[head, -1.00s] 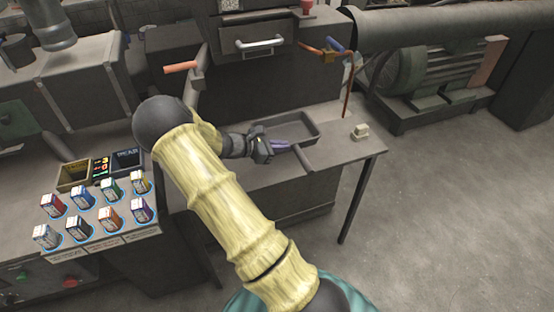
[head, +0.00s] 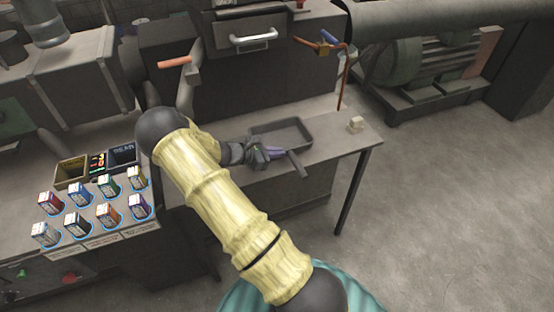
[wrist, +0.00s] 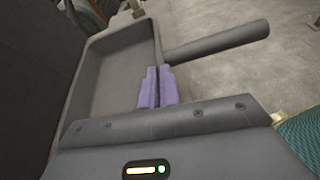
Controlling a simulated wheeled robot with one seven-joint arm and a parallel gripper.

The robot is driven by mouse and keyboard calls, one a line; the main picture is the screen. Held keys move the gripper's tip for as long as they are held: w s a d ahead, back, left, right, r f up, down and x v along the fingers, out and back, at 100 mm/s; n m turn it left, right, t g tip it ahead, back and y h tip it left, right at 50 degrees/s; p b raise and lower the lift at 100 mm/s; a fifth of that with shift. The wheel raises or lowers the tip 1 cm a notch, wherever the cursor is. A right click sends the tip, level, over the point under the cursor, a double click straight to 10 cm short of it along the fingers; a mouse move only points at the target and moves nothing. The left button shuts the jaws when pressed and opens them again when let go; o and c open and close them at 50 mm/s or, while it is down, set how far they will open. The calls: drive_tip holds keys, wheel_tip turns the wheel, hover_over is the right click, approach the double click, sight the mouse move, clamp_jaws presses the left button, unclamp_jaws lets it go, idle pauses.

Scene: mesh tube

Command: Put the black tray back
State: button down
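The black tray (head: 256,133) is a shallow dark rectangular pan over the grey bench top, with a round handle (head: 297,163) sticking out toward the front edge. My gripper (head: 274,153) is at the tray's near side, left of the handle. In the wrist view, its purple fingers (wrist: 157,86) are close together with the tray's wall (wrist: 156,38) between them. The tray's interior looks empty. I cannot tell whether the tray touches the bench or hangs just above it.
A small pale block (head: 356,124) sits on the bench top (head: 335,150) right of the tray. The machine with a silver handle (head: 254,38) stands behind. A panel of coloured boxes (head: 95,210) is at left.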

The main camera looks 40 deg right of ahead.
drive_tip(key=shift+f+p, duration=0.35)
drive_tip(key=shift+f, duration=1.75)
drive_tip(key=c, duration=1.6)
unclamp_jaws()
drive_tip(key=shift+f, duration=0.1)
drive_tip(key=shift+c, duration=0.2)
drive_tip(key=b+v, duration=0.2)
drive_tip(key=v, duration=1)
